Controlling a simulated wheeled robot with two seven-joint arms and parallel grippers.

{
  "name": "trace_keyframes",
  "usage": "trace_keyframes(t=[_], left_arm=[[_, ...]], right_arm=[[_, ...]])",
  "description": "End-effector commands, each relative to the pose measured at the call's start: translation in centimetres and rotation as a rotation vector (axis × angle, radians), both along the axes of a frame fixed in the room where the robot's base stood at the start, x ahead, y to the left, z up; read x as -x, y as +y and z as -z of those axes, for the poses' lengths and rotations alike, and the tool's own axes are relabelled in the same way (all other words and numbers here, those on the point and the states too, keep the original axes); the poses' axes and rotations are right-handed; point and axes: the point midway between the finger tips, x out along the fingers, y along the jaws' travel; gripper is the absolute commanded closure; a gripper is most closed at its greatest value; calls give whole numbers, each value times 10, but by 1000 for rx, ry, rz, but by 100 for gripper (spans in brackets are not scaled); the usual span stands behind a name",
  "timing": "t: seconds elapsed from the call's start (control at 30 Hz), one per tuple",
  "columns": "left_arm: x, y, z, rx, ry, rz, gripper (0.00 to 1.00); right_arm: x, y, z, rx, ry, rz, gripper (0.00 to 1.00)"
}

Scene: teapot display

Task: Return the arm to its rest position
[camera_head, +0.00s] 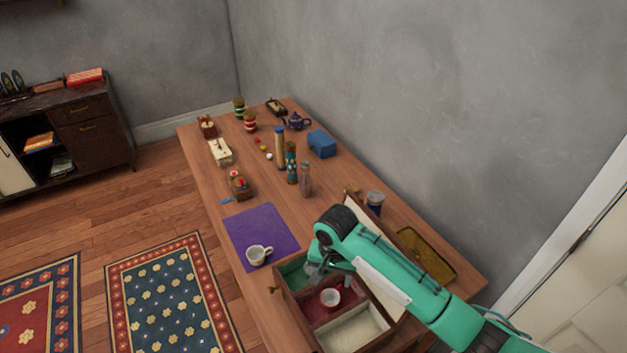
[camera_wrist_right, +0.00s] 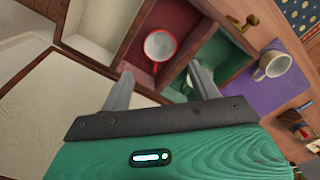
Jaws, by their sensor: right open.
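My right arm is green and comes in from the lower right in the head view. Its gripper (camera_head: 318,273) hangs over an open wooden box (camera_head: 312,330) with several compartments. In the right wrist view the right gripper (camera_wrist_right: 162,88) is open, with nothing between its two grey fingers. A red cup with a pale inside (camera_head: 330,298) sits in the dark red compartment; in the right wrist view this cup (camera_wrist_right: 160,45) lies beyond the fingertips, apart from them. My left gripper is not in view.
A white cup (camera_head: 258,255) stands on a purple mat (camera_head: 262,224) left of the box. Bottles (camera_head: 305,180), a blue box (camera_head: 321,144) and a teapot (camera_head: 295,121) stand farther back on the table. A brass-coloured tray (camera_head: 426,254) and a jar (camera_head: 375,203) are near the wall.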

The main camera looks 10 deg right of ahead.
Motion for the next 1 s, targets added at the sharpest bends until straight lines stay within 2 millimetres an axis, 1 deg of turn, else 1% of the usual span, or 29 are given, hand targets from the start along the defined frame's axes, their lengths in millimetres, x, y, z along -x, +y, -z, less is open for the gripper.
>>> trace_keyframes(t=[0.17, 0.27, 0.43, 0.57, 0.67, 0.77, 0.87, 1.0], left_arm=[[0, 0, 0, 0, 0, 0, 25], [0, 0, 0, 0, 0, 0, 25], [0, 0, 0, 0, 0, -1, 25], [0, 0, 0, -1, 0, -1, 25], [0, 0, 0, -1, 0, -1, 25], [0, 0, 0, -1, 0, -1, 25], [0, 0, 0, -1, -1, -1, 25], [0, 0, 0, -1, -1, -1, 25]], right_arm=[[4, 1, 2, -9, -2, -11, 38], [16, 5, 7, -34, -10, -49, 38], [50, 11, 16, -104, -49, -152, 38], [76, 10, 20, -145, -93, -226, 38], [96, 5, 21, -166, -129, -277, 38], [115, -4, 21, -173, -166, -320, 38], [135, -15, 20, -170, -202, -358, 38], [163, -36, 17, -145, -247, -408, 38]])
